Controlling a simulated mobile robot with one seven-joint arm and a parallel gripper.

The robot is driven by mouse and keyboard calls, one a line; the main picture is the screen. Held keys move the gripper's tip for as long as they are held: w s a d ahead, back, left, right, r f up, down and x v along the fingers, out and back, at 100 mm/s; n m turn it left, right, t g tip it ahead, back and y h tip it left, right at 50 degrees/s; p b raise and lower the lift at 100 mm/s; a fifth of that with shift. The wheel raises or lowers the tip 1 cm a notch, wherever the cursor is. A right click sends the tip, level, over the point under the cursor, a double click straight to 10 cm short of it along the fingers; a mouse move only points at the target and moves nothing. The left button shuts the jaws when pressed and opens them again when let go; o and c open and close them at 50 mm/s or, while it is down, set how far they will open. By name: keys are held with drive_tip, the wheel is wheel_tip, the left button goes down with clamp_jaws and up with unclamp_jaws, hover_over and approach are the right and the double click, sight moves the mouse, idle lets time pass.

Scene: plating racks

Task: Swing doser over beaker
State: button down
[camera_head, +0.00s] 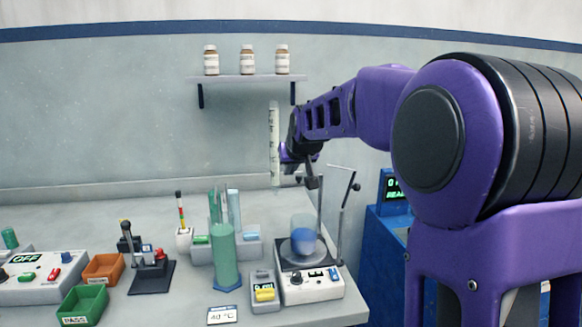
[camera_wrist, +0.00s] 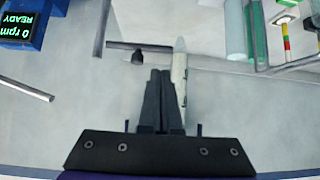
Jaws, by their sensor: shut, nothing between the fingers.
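The doser appears as an upright, pale graduated tube (camera_head: 274,140) in the head view, high above the bench and just left of my arm's end. A clear beaker (camera_head: 302,226) with blue contents stands on the stirrer plate, lower and slightly to the right of the tube. In the wrist view my gripper (camera_wrist: 160,74) is shut and empty. The pale tube (camera_wrist: 181,72) runs close along the right side of its fingers; I cannot tell whether they touch. In the head view my gripper's fingertips are hard to make out near the tube and the stand rods.
The white stirrer (camera_head: 310,287) has thin upright rods (camera_head: 341,222) beside it. A green cylinder (camera_head: 225,256) and a tube rack stand to its left. A blue device (camera_head: 388,240) stands to the right. A bottle shelf (camera_head: 240,78) is on the wall.

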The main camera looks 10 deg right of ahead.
drive_tip(key=x, duration=0.6)
